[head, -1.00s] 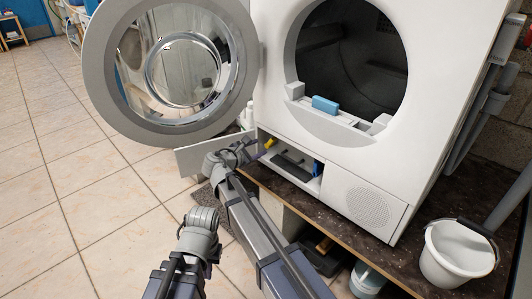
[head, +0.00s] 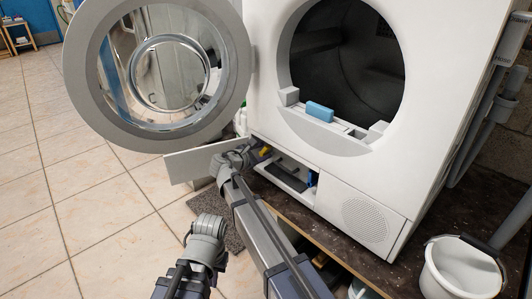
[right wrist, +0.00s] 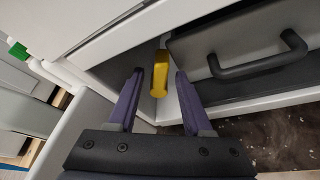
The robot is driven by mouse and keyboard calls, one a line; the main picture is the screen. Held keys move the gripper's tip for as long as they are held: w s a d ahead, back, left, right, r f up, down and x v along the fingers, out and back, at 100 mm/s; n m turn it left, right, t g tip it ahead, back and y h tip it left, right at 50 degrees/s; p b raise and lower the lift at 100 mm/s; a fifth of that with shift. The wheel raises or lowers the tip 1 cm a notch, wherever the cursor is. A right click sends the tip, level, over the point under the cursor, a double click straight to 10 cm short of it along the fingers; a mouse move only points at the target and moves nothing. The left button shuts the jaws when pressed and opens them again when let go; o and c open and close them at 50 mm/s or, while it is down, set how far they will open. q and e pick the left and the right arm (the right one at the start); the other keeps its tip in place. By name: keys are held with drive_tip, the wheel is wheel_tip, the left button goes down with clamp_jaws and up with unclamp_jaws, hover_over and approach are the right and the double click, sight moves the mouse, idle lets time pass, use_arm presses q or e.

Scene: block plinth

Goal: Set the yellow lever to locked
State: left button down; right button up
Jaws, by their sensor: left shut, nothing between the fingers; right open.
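The yellow lever (head: 264,151) sits at the left end of the open low compartment of the white machine (head: 270,60). In the right wrist view the lever (right wrist: 160,75) stands roughly upright beside a dark block. My right gripper (right wrist: 159,73) is open, one finger on each side of the lever; I see no clear contact. In the head view my right gripper (head: 256,157) is partly hidden by its wrist at the compartment's left end. My left gripper (head: 219,264) is low, left of the right arm, mostly hidden behind its wrist, shut and empty.
A dark part with a handle (right wrist: 262,60) lies right of the lever. A blue latch (head: 309,179) is at the compartment's right end. The open flap (head: 190,165) and round door (head: 85,75) are at the left. A white bucket (head: 458,270) stands right.

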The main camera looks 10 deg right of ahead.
clamp_jaws()
idle(0.3)
idle(0.4)
drive_tip(key=shift+s+d+f+m+t+b, duration=0.15)
drive_tip(key=shift+s+f+m+t+b, duration=0.2)
drive_tip(key=shift+m+t+b, duration=0.4)
drive_tip(key=shift+s+d+f+m+t+b, duration=0.15)
drive_tip(key=shift+m+t+b, duration=0.25)
drive_tip(key=shift+m+b, duration=0.55)
drive_tip(key=shift+f+m+t+b, duration=0.15)
drive_tip(key=shift+m+t+b, duration=0.2)
drive_tip(key=shift+m+b, duration=0.55)
unclamp_jaws()
